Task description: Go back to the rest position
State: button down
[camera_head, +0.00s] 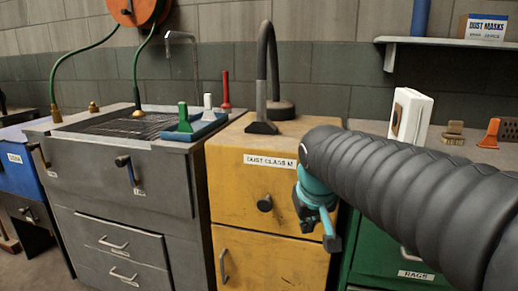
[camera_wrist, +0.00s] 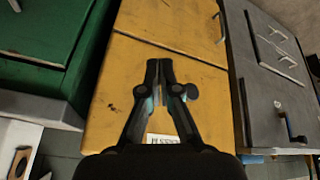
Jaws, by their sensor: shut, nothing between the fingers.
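My gripper (camera_head: 321,232) hangs in front of the right side of the yellow cabinet (camera_head: 245,170) in the head view. My dark ribbed arm reaches in from the right edge. In the wrist view, my gripper (camera_wrist: 160,66) is shut with its fingertips together and nothing between them. The yellow cabinet (camera_wrist: 155,45) fills the background behind the fingers there. Its dark round knob (camera_head: 265,203) shows left of my gripper in the head view.
A grey cabinet (camera_head: 120,185) with a grille and a blue tray (camera_head: 197,128) stands at left. A dark bent pipe (camera_head: 265,75) rises from the yellow cabinet's top. A white box (camera_head: 410,116), a brush (camera_head: 453,132) and an orange scraper (camera_head: 490,134) stand at right.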

jog(key=s+d+f+m, duration=0.1)
jog(key=s+f, duration=0.3)
jog(key=s, duration=0.4)
jog(key=s+d+f+m, duration=0.1)
jog(key=s+d+f, duration=0.3)
jog(key=s, duration=0.5)
jog(key=shift+s+d+f, duration=0.3)
jog(key=shift+f, duration=0.15)
jog(key=c, duration=1.9)
grip_release()
